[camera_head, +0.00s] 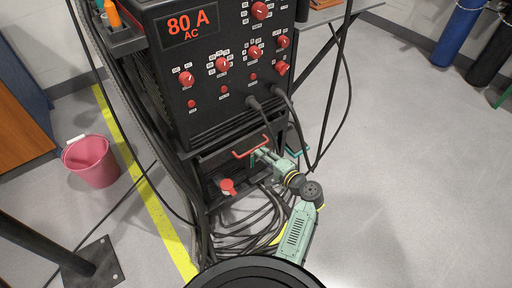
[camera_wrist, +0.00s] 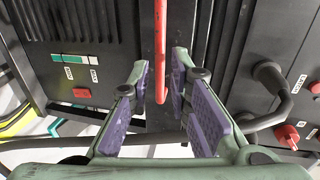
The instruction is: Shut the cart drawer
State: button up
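The cart drawer (camera_head: 213,165) is in the dark cart under the black power unit. Its red bar handle (camera_head: 251,147) stands out from the front; how far the drawer is out is hard to tell. My green gripper (camera_head: 262,155) is at the right end of this handle. In the wrist view the red handle (camera_wrist: 160,50) runs between the two purple-padded fingers of my gripper (camera_wrist: 160,82). The fingers are apart, with a small gap seen on each side of the bar. The arm hides part of the drawer's right side.
The power unit (camera_head: 225,70) with red knobs and plugged-in cables sits above the drawer. Loose black cables (camera_head: 240,235) lie below it. A pink bucket (camera_head: 91,160) stands at left. The grey floor (camera_head: 420,190) at right is clear.

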aim_at(255, 148)
jog(key=x, duration=0.5)
jog(key=shift+w+a, duration=0.15)
jog(key=shift+w, duration=0.15)
jog(key=shift+c, duration=0.4)
grip_shut()
